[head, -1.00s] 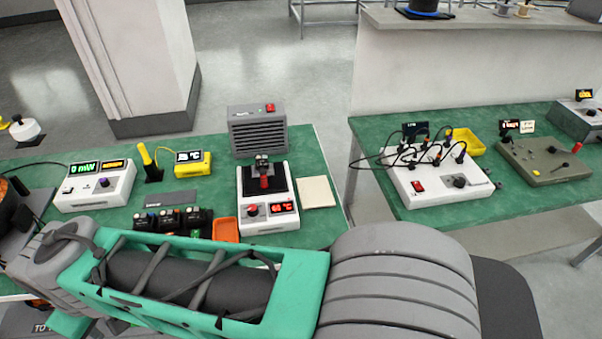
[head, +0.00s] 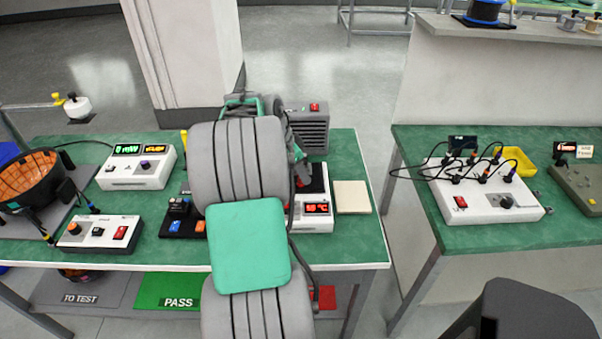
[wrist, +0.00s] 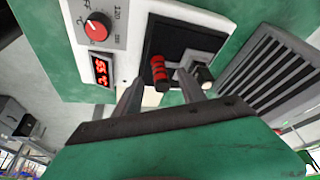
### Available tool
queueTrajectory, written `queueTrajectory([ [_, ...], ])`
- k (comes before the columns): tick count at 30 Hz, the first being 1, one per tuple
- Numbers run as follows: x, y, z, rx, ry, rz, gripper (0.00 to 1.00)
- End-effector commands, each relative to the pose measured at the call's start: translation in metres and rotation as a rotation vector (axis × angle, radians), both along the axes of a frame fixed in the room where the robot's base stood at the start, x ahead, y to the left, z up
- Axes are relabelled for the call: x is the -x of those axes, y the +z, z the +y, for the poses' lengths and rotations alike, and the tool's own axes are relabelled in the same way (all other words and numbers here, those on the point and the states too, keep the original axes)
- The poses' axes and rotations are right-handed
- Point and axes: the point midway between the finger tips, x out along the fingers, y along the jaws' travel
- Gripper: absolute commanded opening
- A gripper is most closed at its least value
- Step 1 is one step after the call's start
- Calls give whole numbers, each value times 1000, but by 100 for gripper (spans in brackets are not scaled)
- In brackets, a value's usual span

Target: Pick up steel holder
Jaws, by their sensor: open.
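The steel holder (wrist: 200,73) shows in the wrist view as a small metal block with a red ribbed grip (wrist: 159,72). It sits on the black plate (wrist: 172,42) of a white heater unit (wrist: 120,40). My gripper (wrist: 161,84) is open and empty, its two grey fingers pointing at the holder, with the red grip showing between their tips. I cannot tell whether the fingers touch it. In the head view my arm hides most of the holder, and the heater unit (head: 320,222) is partly covered.
A grey vented box (head: 308,130) stands right behind the heater. A pale pad (head: 352,197) lies to its right. A dark block with coloured modules (head: 185,220) and white instruments (head: 137,167) stand to the left. A second table (head: 480,235) is across a gap.

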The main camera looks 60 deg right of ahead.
Motion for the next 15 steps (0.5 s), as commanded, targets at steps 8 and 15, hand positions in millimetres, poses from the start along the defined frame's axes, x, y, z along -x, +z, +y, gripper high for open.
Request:
queueTrajectory([
  [8, 4, -19, -7, 0, 2, 0, 48],
  [15, 3, -19, -7, 0, 3, 0, 35],
])
